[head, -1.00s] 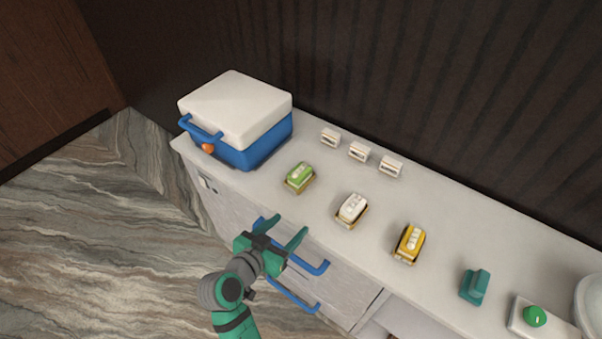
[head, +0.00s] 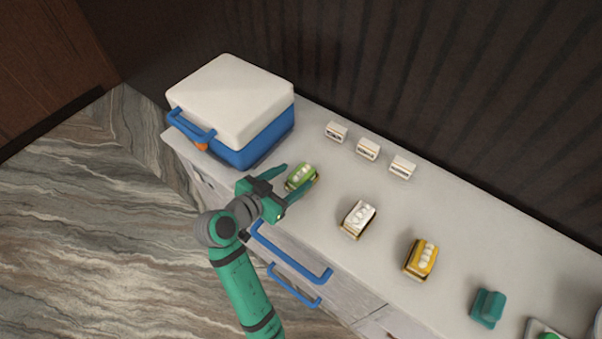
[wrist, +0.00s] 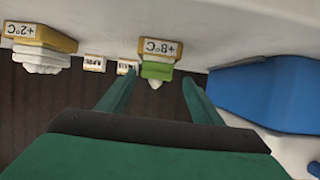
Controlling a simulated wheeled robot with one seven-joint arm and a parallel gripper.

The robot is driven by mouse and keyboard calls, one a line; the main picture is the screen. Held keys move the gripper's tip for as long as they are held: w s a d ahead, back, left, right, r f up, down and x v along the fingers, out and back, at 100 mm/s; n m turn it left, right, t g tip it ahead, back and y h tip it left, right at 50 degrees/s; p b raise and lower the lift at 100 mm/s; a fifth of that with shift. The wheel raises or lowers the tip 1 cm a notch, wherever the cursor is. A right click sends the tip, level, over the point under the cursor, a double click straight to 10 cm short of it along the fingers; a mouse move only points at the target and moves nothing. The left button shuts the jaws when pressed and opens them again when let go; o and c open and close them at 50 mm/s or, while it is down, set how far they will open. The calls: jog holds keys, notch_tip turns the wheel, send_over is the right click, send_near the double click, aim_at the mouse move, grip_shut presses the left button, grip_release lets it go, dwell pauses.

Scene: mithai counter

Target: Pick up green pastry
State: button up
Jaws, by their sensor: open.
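The green pastry (head: 302,177) is a small green block with pale topping on a gold base, on the counter near the cooler. In the wrist view, which is upside down, the green pastry (wrist: 156,71) shows under a base labelled "+8°C" (wrist: 160,48). My gripper (head: 296,176) is open, with its fingers pointing at the pastry from the counter's front side. In the wrist view the pastry lies between and beyond the fingertips (wrist: 156,78). Nothing is held, and I cannot tell if a finger touches it.
A blue cooler with a white lid (head: 228,105) stands close on the left. White (head: 358,218) and yellow (head: 422,257) pastries sit to the right. Small white tags (head: 368,149) stand behind. Blue drawer handles (head: 290,252) stick out in front.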

aim_at(310, 168)
jog(key=shift+w+d+f, duration=0.25)
jog(key=shift+w+d, duration=0.1)
jog(key=shift+d, duration=0.15)
jog(key=shift+w+d+f, duration=0.25)
jog(key=shift+w+d, duration=0.05)
jog(key=shift+d, duration=0.2)
jog(key=shift+r+x, duration=0.15)
jog(key=shift+x, duration=1.2)
jog(key=shift+r+x, duration=0.1)
jog(key=shift+x, duration=1.25)
jog(key=c, duration=0.9)
